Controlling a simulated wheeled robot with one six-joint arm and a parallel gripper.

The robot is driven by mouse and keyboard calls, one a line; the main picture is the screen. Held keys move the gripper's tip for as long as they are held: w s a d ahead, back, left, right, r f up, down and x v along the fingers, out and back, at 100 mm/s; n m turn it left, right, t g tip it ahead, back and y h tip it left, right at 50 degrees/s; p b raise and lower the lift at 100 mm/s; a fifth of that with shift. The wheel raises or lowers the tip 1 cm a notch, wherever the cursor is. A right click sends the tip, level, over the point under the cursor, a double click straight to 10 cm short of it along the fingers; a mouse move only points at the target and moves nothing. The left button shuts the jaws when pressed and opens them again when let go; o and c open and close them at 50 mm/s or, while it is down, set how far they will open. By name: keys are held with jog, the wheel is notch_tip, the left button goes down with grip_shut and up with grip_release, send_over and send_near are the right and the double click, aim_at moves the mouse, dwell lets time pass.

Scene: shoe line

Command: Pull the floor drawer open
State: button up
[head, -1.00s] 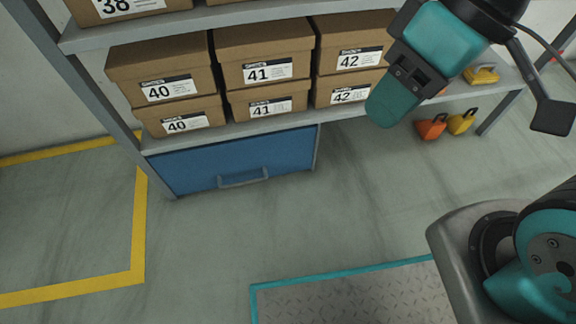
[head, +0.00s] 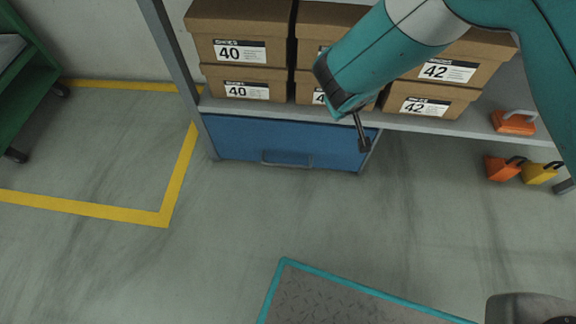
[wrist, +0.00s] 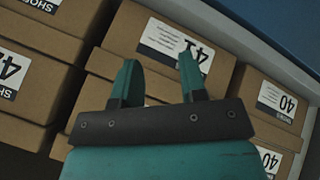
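The blue floor drawer (head: 250,138) sits under the bottom shelf in the head view, its front flush with the rack. Its grey bar handle (head: 287,162) is at the middle of the lower front. A blue panel that looks like the drawer (wrist: 290,22) shows at the top right of the wrist view. My gripper (wrist: 160,72) is open and empty, its two teal fingers apart in front of the shoe boxes.
Shoe boxes (head: 240,45) fill the bottom shelf (head: 440,125) above the drawer. Orange (head: 502,168) and yellow (head: 540,173) objects are at right. A green cart (head: 30,75) stands far left. The floor before the drawer is clear up to a teal-edged plate (head: 335,305).

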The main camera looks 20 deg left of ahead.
jog(key=s+a+f+n+t, duration=0.2)
jog(key=a+f+n+t, duration=0.15)
jog(key=f, duration=0.65)
jog(key=n+t+y+b, duration=0.2)
jog(key=n+y, duration=0.8)
jog(key=n, duration=0.2)
send_near(288, 165)
jog(key=shift+f+b+x, duration=0.15)
jog(key=shift+b+x, duration=2.45)
jog(key=shift+b, duration=1.25)
jog(key=shift+f+b+x, duration=0.1)
jog(key=shift+b+x, duration=2.45)
jog(key=shift+b, duration=1.25)
grip_shut()
